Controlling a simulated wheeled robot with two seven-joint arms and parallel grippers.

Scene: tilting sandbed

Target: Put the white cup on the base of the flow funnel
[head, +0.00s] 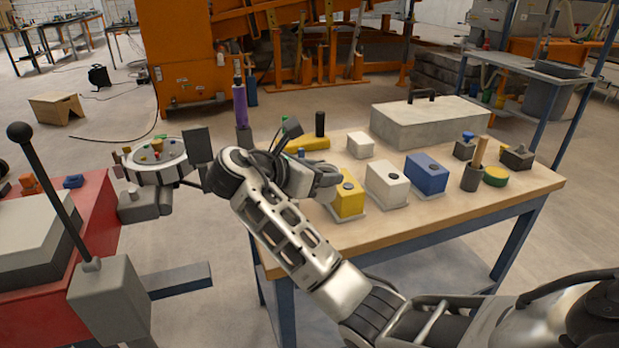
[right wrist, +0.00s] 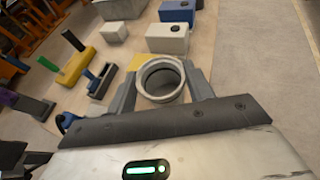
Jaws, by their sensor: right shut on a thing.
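The white cup (right wrist: 147,83) shows in the right wrist view as a pale, round, hollow rim with a dark inside. My right gripper (right wrist: 160,88) is shut on it, one finger on each side. In the head view my right gripper (head: 328,182) is over the near left part of the wooden table; the cup cannot be made out there. A purple cylinder on a dark upright (head: 240,105) stands at the table's left end. I cannot tell which object is the flow funnel or its base. My left gripper is not in view.
The table (head: 455,215) holds yellow (head: 348,205), white (head: 386,187) and blue (head: 427,176) blocks with holes, a small white block (head: 360,146) and a large grey box (head: 430,127). A dark holder (head: 472,178) stands right. A red cart is left.

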